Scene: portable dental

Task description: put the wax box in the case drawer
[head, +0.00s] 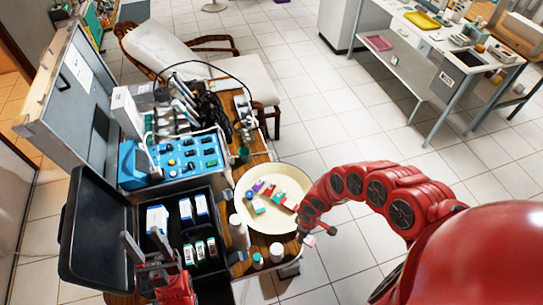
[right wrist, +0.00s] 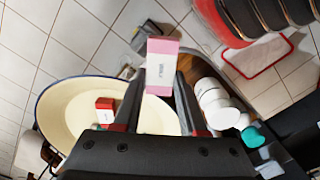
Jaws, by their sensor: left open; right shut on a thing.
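The wax box (right wrist: 160,66) is a small box with a pink end and a white labelled face. My right gripper (right wrist: 158,95) is shut on it in the right wrist view. In the head view, my right gripper (head: 305,234) is beside the basin's lower right rim, with the box's pink end (head: 310,240) showing small at its tip. The black case (head: 225,262) stands with its lid (head: 82,232) open at lower left and holds white-and-blue boxes and several small bottles. Which part is the drawer, I cannot tell. My left gripper (head: 147,244) is open over the case's left side.
A cream basin (head: 290,180) with several small coloured boxes stands right of the case. White bottles (head: 238,232) and small jars (head: 277,252) stand between them at the table's front. A blue control unit (head: 185,160) is behind the case. Open tiled floor lies to the right.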

